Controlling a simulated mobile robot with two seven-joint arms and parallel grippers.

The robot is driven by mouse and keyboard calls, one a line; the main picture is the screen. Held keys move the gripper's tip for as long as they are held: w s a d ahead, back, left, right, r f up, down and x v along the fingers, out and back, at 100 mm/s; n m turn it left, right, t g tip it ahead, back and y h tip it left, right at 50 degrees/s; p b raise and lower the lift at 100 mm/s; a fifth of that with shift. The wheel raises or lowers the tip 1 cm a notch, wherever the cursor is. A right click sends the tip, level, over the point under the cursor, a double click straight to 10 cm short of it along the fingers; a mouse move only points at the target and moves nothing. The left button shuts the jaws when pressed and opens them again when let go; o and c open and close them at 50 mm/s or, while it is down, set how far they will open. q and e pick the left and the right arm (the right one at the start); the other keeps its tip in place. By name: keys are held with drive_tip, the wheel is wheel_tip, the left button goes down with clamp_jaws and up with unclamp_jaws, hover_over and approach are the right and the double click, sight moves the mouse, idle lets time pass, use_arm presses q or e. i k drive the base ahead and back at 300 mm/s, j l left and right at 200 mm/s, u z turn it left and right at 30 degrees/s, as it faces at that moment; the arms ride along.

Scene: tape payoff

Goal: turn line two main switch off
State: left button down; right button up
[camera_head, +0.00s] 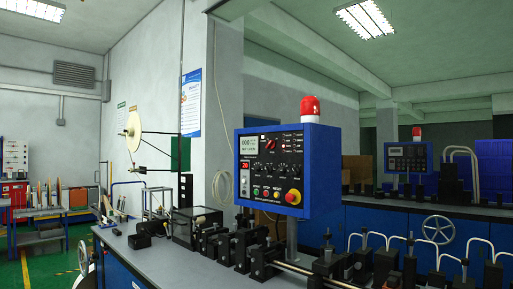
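A blue control box (320,175) stands on a post over the near bench. Its dark face carries a small display (249,145), a red knob (270,144), a red number readout (252,164), rows of black knobs, small coloured buttons and a red mushroom button (292,197) on yellow. A pale switch plate (244,184) is at its lower left. A second, smaller blue control box (408,158) stands farther back at right. Its controls are too small to read. I cannot tell which control is the line two main switch. Neither gripper shows.
The near grey bench (185,265) carries a row of black machine blocks (240,247) and a metal rod. A tape reel (133,130) stands behind. A handwheel (438,229) is on the far blue machine. Green floor (60,265) is open at left.

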sight(271, 144)
drive_tip(key=i+j, duration=0.2)
drive_tip(key=j, duration=0.15)
drive_tip(key=i+j, duration=0.15)
drive_tip(key=j, duration=0.2)
drive_tip(key=i+j, duration=0.4)
drive_tip(key=j, duration=0.25)
drive_tip(key=i+j, duration=0.2)
drive_tip(key=j, duration=0.15)
